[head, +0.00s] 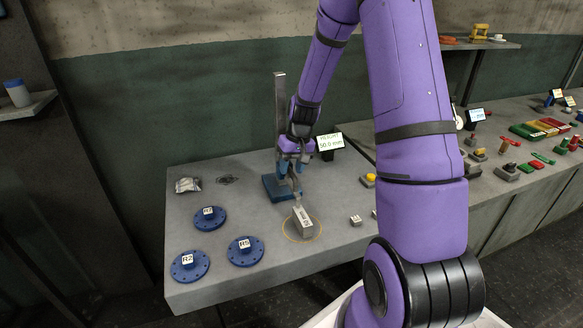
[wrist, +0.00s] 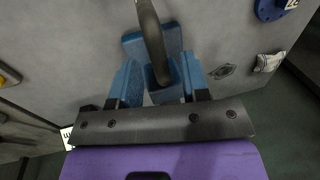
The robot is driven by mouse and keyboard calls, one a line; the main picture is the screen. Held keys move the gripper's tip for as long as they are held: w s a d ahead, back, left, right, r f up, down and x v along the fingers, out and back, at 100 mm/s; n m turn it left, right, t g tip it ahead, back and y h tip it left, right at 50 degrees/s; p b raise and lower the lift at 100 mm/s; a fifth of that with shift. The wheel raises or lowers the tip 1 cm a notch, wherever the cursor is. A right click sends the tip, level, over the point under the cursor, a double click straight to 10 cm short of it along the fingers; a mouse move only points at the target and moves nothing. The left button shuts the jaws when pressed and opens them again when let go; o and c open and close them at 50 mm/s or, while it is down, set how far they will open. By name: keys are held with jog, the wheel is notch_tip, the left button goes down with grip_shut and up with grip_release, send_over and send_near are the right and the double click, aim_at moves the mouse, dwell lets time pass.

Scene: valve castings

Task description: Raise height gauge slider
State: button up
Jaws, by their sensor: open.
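The height gauge stands on the bench, with a tall grey column (head: 280,115) and a blue base (head: 272,190). My gripper (head: 291,168) is low in front of the column, just above the base. Its blue fingers are open, one on each side of the gauge's middle. In the wrist view, a dark grey bar of the gauge (wrist: 151,35) runs down between the fingers of my gripper (wrist: 160,76). The blue base (wrist: 132,42) shows beyond. My gripper mostly hides the slider, and I cannot tell whether the fingers touch it.
A labelled grey block (head: 303,221) stands inside a yellow ring in front of the gauge. Blue flanges (head: 189,265) lie at the left front. A small display (head: 329,143) reading about 50.0 mm stands behind right. Small blocks (head: 355,220) lie right.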

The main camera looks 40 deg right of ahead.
jog(key=shift+f, duration=0.15)
grip_shut()
notch_tip(320, 180, up, 13)
dwell(0.5)
grip_release()
notch_tip(320, 180, up, 11)
jog(key=d, duration=0.2)
jog(key=shift+s+f, duration=0.15)
jog(key=shift+s, duration=0.1)
dwell(0.6)
